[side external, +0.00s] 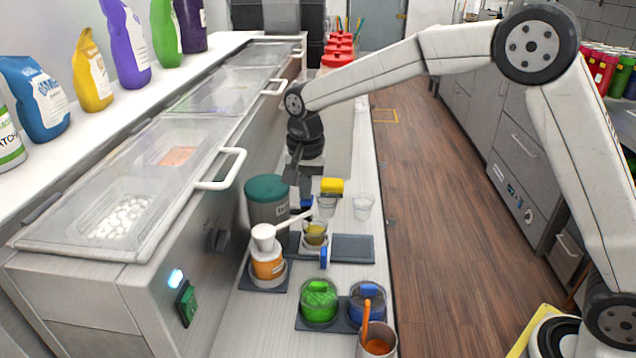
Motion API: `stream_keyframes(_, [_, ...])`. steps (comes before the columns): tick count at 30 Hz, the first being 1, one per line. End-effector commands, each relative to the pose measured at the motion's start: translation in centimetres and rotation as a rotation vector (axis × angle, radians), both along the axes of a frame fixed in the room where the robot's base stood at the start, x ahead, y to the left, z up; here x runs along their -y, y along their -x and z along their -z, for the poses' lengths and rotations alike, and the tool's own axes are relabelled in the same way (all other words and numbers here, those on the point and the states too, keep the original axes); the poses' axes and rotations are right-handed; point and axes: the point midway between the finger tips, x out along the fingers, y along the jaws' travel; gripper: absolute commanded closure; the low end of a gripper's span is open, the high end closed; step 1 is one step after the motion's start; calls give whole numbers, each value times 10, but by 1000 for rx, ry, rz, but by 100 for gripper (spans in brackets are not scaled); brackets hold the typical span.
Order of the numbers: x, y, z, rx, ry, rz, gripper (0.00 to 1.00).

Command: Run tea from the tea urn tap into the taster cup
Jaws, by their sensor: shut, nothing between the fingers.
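The tea urn (268,208) is a grey cylinder with a dark teal lid, standing against the steel counter front. A small blue part, apparently its tap (306,203), shows at its right side. A small clear cup, apparently the taster cup (315,238), stands below and to the right of the tap with yellow-brown liquid in it. My gripper (297,182) points down just above and beside the tap, shut and empty. I cannot tell whether its fingertips touch the tap or whether tea is flowing.
An orange jar with a white scoop-like top (267,263) stands left of the cup, its white handle reaching towards it. Clear cups (363,207) and a yellow block (332,186) stand behind. Green (319,302) and blue tubs and a steel pot (376,344) stand in front.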

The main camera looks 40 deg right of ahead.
Motion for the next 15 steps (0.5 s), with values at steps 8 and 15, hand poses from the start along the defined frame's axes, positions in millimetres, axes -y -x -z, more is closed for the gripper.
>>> stream_keyframes(8, [1,6,-3,-27,4,0,100])
stream_keyframes(15, [0,1,-41,-1,-1,0,100])
